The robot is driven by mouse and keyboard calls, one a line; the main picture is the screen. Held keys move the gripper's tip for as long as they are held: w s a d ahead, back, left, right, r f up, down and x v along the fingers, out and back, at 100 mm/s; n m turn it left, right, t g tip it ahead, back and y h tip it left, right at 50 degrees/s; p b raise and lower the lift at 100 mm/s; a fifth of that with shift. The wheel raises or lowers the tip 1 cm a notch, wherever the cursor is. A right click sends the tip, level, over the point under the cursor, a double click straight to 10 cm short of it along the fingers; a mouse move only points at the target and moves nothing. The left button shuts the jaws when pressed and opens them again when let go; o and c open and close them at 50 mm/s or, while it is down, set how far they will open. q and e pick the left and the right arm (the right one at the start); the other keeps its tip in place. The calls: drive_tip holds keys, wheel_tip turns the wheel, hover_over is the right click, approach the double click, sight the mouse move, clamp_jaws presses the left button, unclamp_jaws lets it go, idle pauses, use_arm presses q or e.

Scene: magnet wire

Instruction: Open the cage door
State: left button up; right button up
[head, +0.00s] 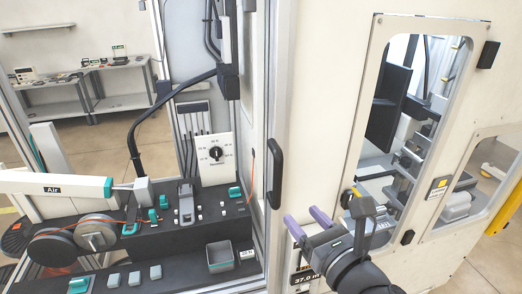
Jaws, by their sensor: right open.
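The cage door (327,100) is a tall cream panel with a window on its right side. A black upright bar handle (275,173) sits at the panel's left edge. Black hinge-like blocks (488,54) show to the right of the window. My right gripper (301,213) has two purple fingers, spread apart with nothing between them. It is in front of the door's lower part, below and to the right of the handle, and apart from it. My arm hides part of the lower door. My left gripper is out of view.
Left of the handle, a dark bench (190,236) carries wire spools (97,233), teal-marked fixtures and an open grey bin (220,256).

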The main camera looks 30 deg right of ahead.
sight(280, 187)
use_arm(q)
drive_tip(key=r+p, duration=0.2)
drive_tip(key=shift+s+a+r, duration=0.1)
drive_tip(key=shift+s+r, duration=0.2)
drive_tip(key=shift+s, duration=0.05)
use_arm(e)
drive_tip(key=shift+n, duration=0.3)
drive_tip(key=w, duration=0.6)
drive_tip(key=w+r, duration=0.1)
drive_tip(key=w, duration=0.2)
drive_tip(key=shift+w+r, duration=0.1)
drive_tip(key=shift+w, duration=0.1)
clamp_jaws()
